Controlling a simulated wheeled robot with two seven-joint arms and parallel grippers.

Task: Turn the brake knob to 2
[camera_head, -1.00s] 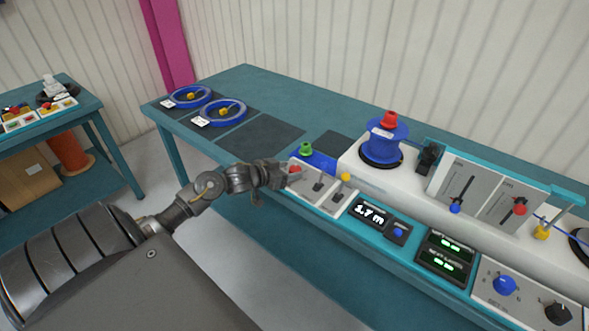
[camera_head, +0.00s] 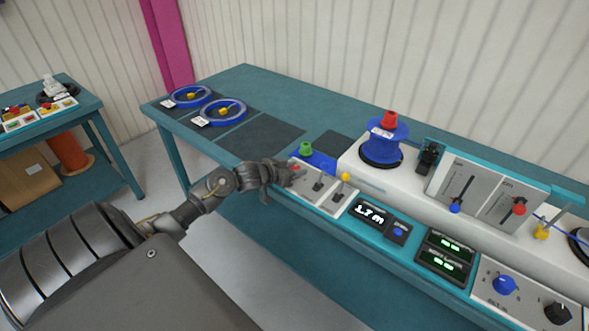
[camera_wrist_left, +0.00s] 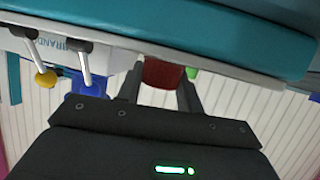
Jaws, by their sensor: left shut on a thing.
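A red knob (camera_head: 295,167) stands on the grey panel at the left end of the console; it also shows in the left wrist view (camera_wrist_left: 163,73). My left gripper (camera_head: 288,174) is at this knob, and in the left wrist view its two fingers (camera_wrist_left: 160,88) are shut on it, one on each side. The knob's scale and pointer are hidden, and I cannot read a brake label. A blue knob (camera_head: 504,285) and a black knob (camera_head: 558,313) sit on another panel at the lower right, clear of the gripper. My right gripper is not in view.
A green knob (camera_head: 305,149) and a yellow knob (camera_head: 345,177) are close by. A display (camera_head: 370,213) reads 1.7 m. A blue reel (camera_head: 382,142) stands behind.

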